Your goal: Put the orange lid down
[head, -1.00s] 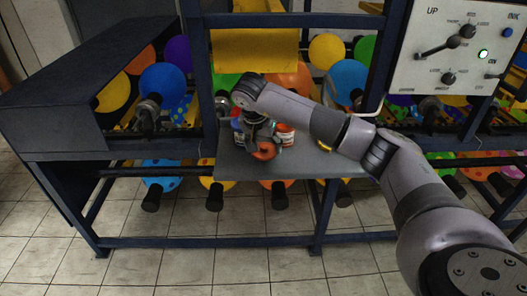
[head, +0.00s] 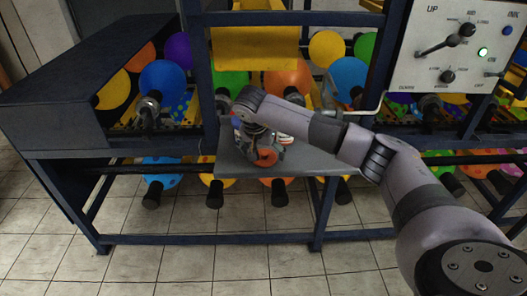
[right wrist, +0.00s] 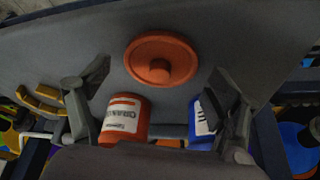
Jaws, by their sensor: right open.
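The orange lid (right wrist: 161,58) lies on the grey shelf (right wrist: 210,45) with its knob facing the camera, in the right wrist view. In the head view the lid (head: 266,157) shows just below my right gripper (head: 262,148). In the right wrist view my right gripper (right wrist: 160,92) is open, with one finger on each side of the lid and apart from it. An orange labelled bottle (right wrist: 124,119) and a blue labelled one (right wrist: 203,120) stand close by, partly hidden by the gripper. My left gripper is out of view.
The shelf has bare room to the right of the lid in the head view. A control panel (head: 447,60) with a lever is at the upper right.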

